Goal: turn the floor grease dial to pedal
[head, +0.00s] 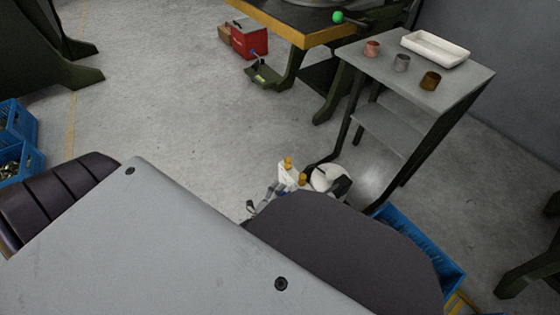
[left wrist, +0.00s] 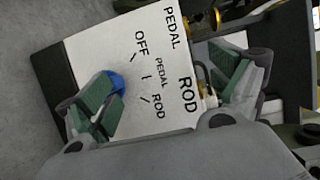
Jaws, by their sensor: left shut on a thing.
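A white panel (left wrist: 185,110) with the words PEDAL, OFF and ROD fills the middle of the left wrist view. The floor grease dial (left wrist: 117,83) is a blue knob near its left side, mostly covered by a finger. Three tick marks to its right lead to OFF, PEDAL and ROD. Its pointer is hidden, so I cannot tell its setting. My left gripper (left wrist: 168,76), with green finger pads, is at the panel and shut on the dial, though the contact is largely hidden. The white panel (head: 286,178) also shows low in the head view. My right gripper is not in view.
A grey side table (head: 465,87) with a white tray (head: 436,48) and several small cups stands behind the panel. A blue crate (head: 425,250) is at the right, more blue crates (head: 18,120) at the left. Open floor lies behind the panel to the left.

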